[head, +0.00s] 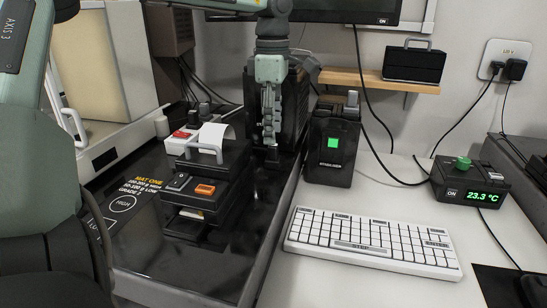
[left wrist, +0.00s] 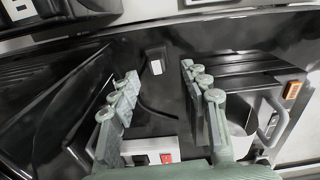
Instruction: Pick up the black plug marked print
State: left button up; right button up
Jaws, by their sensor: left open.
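My left gripper (head: 269,138) points down over the black tray behind the label printer. Its jaws are open and empty, and they also show in the left wrist view (left wrist: 160,85). In that view a small black plug (left wrist: 155,66) with a white label lies on the glossy black surface, just beyond the gap between the fingertips. A dark cord runs from it. The label is too small to read. In the head view a small dark block (head: 272,156) shows just below the fingertips; I cannot tell surely that it is the plug. My right gripper is not in view.
The black printer (head: 225,178) with a paper strip and orange button stands close in front of the gripper. A black box with a green button (head: 333,143) stands to the right. A white keyboard (head: 371,241) and a temperature display (head: 486,199) lie on the right table.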

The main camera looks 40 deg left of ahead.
aim_at(273, 155)
pick_arm(q)
jog(key=f, duration=0.5)
jog(key=shift+w+a+f, duration=0.1)
jog(key=shift+w, duration=0.1)
jog(key=shift+c, duration=0.3)
grip_shut()
